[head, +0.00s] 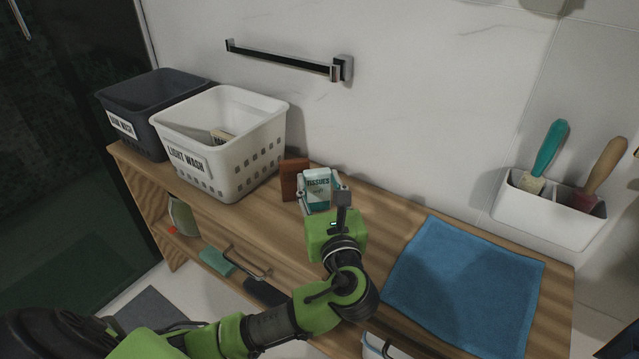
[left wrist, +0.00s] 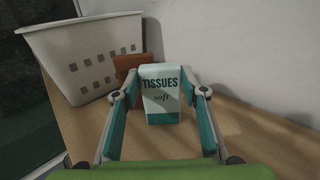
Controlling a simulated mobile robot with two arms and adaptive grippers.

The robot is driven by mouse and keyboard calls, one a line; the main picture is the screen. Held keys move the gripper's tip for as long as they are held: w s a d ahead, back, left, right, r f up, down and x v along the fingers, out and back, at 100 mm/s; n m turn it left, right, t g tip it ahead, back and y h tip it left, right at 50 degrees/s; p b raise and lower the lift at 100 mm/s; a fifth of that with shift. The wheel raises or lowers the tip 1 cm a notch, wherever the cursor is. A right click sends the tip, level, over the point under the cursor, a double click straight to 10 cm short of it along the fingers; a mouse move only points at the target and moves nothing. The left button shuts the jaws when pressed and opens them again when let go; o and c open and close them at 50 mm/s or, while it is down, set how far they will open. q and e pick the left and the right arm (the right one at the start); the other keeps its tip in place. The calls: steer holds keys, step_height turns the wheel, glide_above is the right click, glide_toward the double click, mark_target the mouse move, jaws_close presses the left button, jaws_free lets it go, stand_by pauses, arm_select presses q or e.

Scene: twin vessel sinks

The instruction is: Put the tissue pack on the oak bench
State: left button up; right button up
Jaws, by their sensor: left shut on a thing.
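The tissue pack (head: 317,184), white and teal with "TISSUES" on its front, is upright between the fingers of my left gripper (head: 322,196). It also shows in the left wrist view (left wrist: 161,98), with the left gripper's fingers (left wrist: 162,80) on either side of it. My left gripper is shut on it. The oak bench (head: 385,222) is below, its top running along the wall. I cannot tell whether the pack's base touches the bench top. My right gripper is not in view.
A brown block (head: 290,179) stands just left of the pack, by the white "LIGHT WASH" basket (head: 262,138). A dark basket (head: 135,93) is farther left. A blue towel (head: 465,285) covers the bench's right part. A white brush holder (head: 545,215) is at right.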

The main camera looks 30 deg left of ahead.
arm_select(q)
steer(key=o, duration=0.9)
steer(key=shift+s+d+r, duration=0.1)
steer(key=shift+r, duration=0.05)
steer(key=p+v, duration=0.2)
steer(key=v, duration=0.7)
steer(key=shift+s+d, duration=0.15)
steer(key=shift+d, duration=0.1)
steer(key=shift+s+d, duration=0.3)
steer(key=shift+s, duration=0.15)
steer(key=shift+s+d, duration=0.35)
steer(key=shift+s, duration=0.05)
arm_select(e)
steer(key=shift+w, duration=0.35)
